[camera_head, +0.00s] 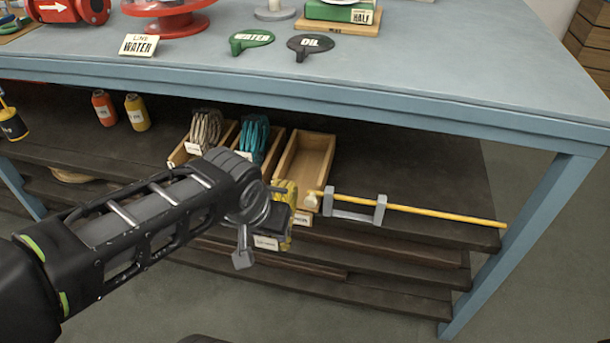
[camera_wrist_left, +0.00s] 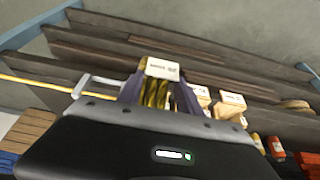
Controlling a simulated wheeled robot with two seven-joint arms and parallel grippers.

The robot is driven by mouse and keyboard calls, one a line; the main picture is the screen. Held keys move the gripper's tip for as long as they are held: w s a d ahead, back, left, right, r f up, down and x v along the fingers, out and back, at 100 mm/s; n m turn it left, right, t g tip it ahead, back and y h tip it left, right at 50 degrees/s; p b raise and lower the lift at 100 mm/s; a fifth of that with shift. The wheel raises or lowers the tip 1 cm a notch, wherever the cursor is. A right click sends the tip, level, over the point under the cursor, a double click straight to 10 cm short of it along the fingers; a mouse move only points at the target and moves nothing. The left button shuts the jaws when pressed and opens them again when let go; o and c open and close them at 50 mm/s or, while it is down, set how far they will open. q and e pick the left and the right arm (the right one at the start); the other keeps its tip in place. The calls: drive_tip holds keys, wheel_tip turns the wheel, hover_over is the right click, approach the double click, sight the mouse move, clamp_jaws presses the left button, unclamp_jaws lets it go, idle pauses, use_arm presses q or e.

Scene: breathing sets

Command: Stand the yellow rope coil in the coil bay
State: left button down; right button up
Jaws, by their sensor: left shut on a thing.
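The yellow rope coil (camera_head: 289,207) is upright in front of the wooden bays on the shelf under the table. My left gripper (camera_head: 278,208) is shut on it; the arm hides part of the coil. In the left wrist view the coil (camera_wrist_left: 155,94) is between the two fingers (camera_wrist_left: 158,95), with a white label (camera_wrist_left: 162,68) on it. An empty wooden bay (camera_head: 307,152) is just behind and right of the coil. Its label is partly hidden. The coil appears outside this bay; I cannot tell whether it touches the shelf. My right gripper is not in view.
A grey coil (camera_head: 205,128) and a teal coil (camera_head: 254,137) stand in wooden bays to the left. A yellow rod (camera_head: 440,213) in a grey bracket (camera_head: 380,208) runs right of the empty bay. The blue table edge (camera_head: 400,110) overhangs the shelf.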

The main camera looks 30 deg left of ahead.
use_arm(q)
drive_tip(key=w+a+p, duration=0.2)
drive_tip(key=w+a, duration=0.1)
drive_tip(key=w, duration=0.5)
drive_tip(key=w+a+p, duration=0.3)
drive_tip(key=w, duration=0.6)
drive_tip(key=shift+f+b, duration=0.4)
drive_tip(key=shift+f, duration=1.3)
